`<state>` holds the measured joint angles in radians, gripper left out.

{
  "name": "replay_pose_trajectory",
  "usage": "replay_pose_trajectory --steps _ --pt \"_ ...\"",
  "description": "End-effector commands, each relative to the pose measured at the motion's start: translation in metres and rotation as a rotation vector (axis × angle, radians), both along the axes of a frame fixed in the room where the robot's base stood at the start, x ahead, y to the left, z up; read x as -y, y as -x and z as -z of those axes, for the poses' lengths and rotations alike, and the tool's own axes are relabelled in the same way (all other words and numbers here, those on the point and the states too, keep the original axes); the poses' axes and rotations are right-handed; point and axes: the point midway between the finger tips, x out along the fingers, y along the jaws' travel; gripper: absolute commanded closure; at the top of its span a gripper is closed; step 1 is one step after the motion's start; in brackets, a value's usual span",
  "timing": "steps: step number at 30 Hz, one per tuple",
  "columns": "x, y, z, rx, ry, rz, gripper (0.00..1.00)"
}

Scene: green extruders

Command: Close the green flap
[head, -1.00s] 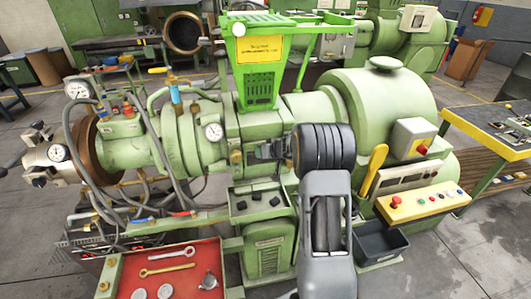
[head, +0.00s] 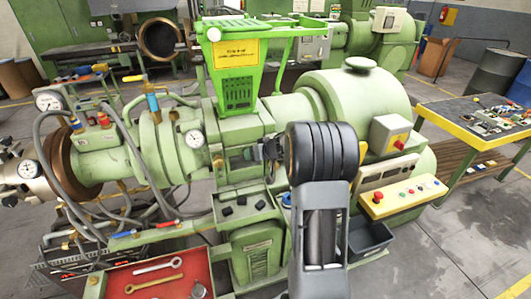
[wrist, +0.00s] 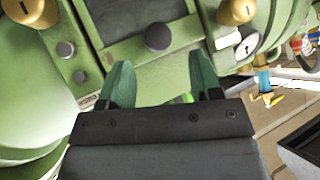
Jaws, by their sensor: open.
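The green extruder (head: 310,100) fills the middle of the head view. On top is a bright green hopper (head: 237,85) with a yellow label. A bright green slatted plate (head: 235,24) lies at its top beside an open frame; I cannot tell for sure whether this is the flap. My gripper (head: 264,150) is below and right of the hopper, in front of the machine's side. In the wrist view my gripper (wrist: 155,78) is open, with nothing between its green fingers. Beyond it is a green panel with a dark round knob (wrist: 158,36), apart from the fingers.
A red tray (head: 160,280) with wrenches is at the lower left. A yellow control panel (head: 400,198) and a dark bin (head: 370,238) are right of my arm. A yellow-edged table (head: 475,122) stands further right. Floor (head: 450,250) is clear at the lower right.

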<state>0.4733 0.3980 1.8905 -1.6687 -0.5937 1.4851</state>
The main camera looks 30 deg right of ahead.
Motion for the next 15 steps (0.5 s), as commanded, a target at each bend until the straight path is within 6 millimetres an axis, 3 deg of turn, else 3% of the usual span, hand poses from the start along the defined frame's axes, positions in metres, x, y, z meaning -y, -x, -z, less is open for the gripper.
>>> replay_pose_trajectory --steps 6,15 --pt "0.009 0.033 -0.024 0.000 0.000 0.000 0.42" --pt "0.015 0.056 -0.039 -0.004 -0.002 -0.001 0.42"
